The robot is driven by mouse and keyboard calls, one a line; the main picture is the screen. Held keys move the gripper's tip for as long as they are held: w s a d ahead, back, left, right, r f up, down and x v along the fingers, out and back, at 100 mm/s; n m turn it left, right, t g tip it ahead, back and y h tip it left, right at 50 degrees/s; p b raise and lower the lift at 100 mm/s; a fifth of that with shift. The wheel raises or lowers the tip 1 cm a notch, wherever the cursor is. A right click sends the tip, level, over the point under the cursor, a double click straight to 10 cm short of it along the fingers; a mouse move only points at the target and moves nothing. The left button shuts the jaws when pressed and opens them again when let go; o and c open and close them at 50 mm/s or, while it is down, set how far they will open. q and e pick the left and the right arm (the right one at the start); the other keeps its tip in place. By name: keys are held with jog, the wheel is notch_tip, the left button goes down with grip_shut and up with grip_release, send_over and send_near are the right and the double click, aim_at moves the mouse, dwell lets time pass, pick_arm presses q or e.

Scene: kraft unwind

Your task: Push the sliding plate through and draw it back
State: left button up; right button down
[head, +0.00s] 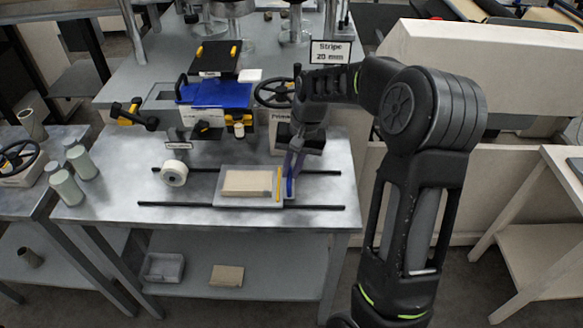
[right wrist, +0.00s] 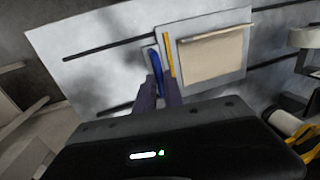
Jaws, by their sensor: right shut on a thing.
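The sliding plate (head: 232,200) is a pale grey plate lying between two dark rails on the metal table. A tan kraft block (head: 247,183) lies on it, with a yellow strip (head: 278,184) along its right side. A blue upright handle (head: 290,188) stands at the plate's right end. My right gripper (head: 295,165) reaches down from above and is shut on the blue handle. In the right wrist view the fingers (right wrist: 159,91) are at the blue handle (right wrist: 155,68), beside the yellow strip (right wrist: 168,55). My left gripper is not in view.
A white tape roll (head: 174,173) stands left of the plate. The rear rail (head: 320,172) and front rail (head: 320,207) run across the table. Behind stands a machine with a blue block (head: 215,94) and a black handwheel (head: 273,93). The table's front left is clear.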

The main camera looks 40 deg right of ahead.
jog(key=p, duration=0.1)
send_over(219, 183)
jog(key=shift+a, duration=0.1)
dwell(0.4)
jog(key=c, duration=1.5)
grip_release()
jog(key=shift+o, duration=0.2)
notch_tip(219, 183, up, 8)
jog(key=d+b, duration=0.1)
jog(key=shift+s+f, duration=0.15)
jog(key=shift+s, duration=0.3)
jog(key=shift+d, duration=0.15)
